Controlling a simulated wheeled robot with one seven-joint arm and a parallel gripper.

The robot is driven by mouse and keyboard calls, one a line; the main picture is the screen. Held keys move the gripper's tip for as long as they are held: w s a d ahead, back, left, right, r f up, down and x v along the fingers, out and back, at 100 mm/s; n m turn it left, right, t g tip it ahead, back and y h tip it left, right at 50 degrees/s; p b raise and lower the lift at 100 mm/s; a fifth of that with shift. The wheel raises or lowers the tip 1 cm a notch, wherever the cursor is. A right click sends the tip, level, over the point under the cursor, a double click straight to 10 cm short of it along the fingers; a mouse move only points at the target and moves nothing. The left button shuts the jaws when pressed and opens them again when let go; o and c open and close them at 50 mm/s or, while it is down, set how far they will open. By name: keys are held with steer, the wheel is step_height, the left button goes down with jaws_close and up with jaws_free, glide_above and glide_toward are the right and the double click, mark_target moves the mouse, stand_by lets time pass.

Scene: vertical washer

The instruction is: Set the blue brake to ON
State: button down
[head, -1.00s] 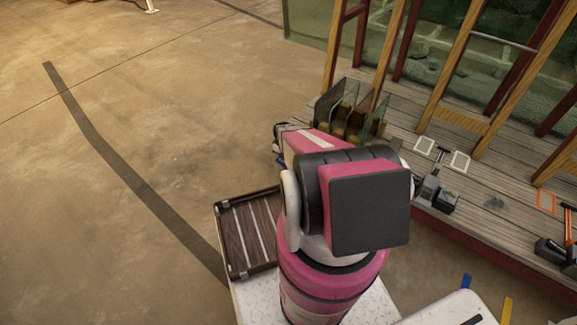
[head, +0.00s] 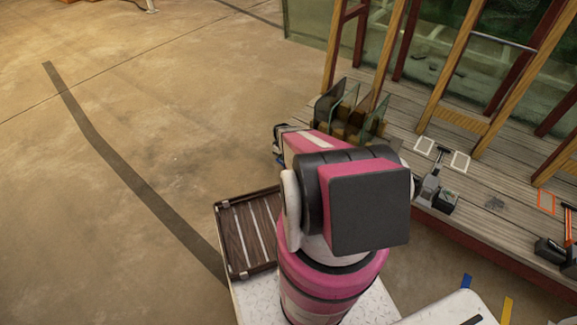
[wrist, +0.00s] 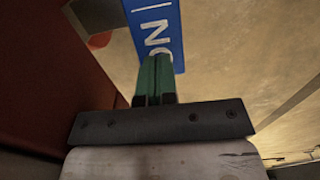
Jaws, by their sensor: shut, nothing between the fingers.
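A blue plate (wrist: 158,22) with white lettering, which looks like a sideways "ON", and a white line shows at the top of the wrist view. My gripper (wrist: 157,58) has its green fingers together, with nothing seen between them. The fingertips overlap the lower part of the lettering; I cannot tell whether they touch the plate. A brake lever cannot be made out. In the head view my own arm hides the gripper, and only a small blue spot (head: 279,160) shows beside the arm's far end.
A dark red surface (wrist: 45,90) fills the left of the wrist view. In the head view, a wooden platform (head: 490,200) carries levers (head: 432,180) and frames at right. Upright dark panels (head: 350,108) stand beyond my arm. Open concrete floor (head: 120,90) lies at left.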

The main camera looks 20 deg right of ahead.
steer(key=shift+f, duration=1.25)
stand_by(0.7)
steer(key=shift+r, duration=3.55)
steer(key=s+a+r+m, duration=0.2)
steer(key=s+a+r, duration=0.2)
steer(key=r, duration=0.6)
steer(key=s+a+r+m, duration=0.2)
steer(key=s+a+r, duration=0.3)
steer(key=s+r, duration=0.3)
steer(key=s+a+r+m, duration=0.2)
steer(key=s+a+r, duration=0.2)
steer(key=r, duration=0.9)
steer(key=s, duration=0.3)
steer(key=shift+a+m, duration=0.25)
steer(key=shift+m, duration=0.15)
steer(key=shift+d+f, duration=0.1)
steer(key=shift+d, duration=0.05)
